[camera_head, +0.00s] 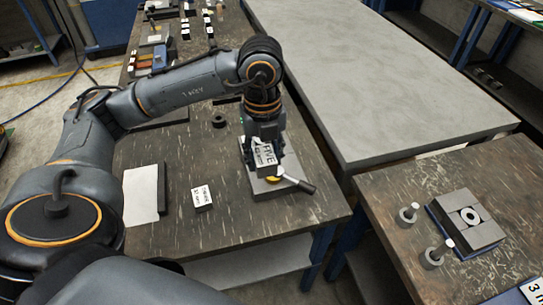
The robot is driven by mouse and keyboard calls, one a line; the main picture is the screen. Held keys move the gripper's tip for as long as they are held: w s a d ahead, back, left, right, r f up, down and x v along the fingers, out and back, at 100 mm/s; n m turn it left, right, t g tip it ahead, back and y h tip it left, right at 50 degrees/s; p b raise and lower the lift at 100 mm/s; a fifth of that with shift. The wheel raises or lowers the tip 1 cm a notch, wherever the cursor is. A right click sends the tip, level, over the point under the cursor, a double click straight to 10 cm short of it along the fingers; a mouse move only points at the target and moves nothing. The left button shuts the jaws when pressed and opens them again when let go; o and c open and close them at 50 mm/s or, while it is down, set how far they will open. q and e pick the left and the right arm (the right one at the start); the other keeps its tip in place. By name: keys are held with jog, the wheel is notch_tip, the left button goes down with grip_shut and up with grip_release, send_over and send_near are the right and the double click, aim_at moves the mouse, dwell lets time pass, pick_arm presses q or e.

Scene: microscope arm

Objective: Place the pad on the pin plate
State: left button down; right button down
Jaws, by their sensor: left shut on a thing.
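My left gripper (264,145) points down over the wooden table and is shut on a small white block with black lettering (266,157). I cannot tell whether this block is the pad. Just below it is a grey metal plate (268,190) with a yellow part and a black-handled lever (298,184); it may be the pin plate. I cannot tell whether the block touches it, as the gripper hides part of the plate. My right gripper is not in view.
A white lettered block (202,198) and a pale flat sheet (141,195) lie to the left. A black ring (219,121) lies behind. A large grey tabletop (375,80) is bare.

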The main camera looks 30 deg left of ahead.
pick_arm(q)
jog(key=w+a+f+p, duration=0.1)
jog(key=w+f, duration=0.1)
jog(key=w, duration=0.1)
jog(key=w+a+f, duration=0.2)
jog(key=w+f, duration=0.1)
jog(key=w, duration=0.1)
jog(key=w+a+f+p, duration=0.1)
jog(key=w+a+f, duration=0.1)
jog(key=w+f, duration=0.1)
jog(key=shift+w+a+p, duration=0.2)
jog(key=shift+w+p, duration=0.05)
jog(key=shift+p, duration=0.1)
jog(key=shift+w+a+f, duration=0.25)
jog(key=shift+w+f, duration=0.25)
jog(key=shift+f, duration=0.2)
notch_tip(320, 180, down, 2)
jog(key=shift+f+p, duration=0.1)
jog(key=shift+p, duration=0.6)
jog(key=shift+f, duration=0.35)
jog(key=c, duration=0.8)
grip_release()
jog(key=shift+s+f, duration=0.1)
jog(key=shift+f, duration=0.05)
jog(key=shift+o, duration=0.3)
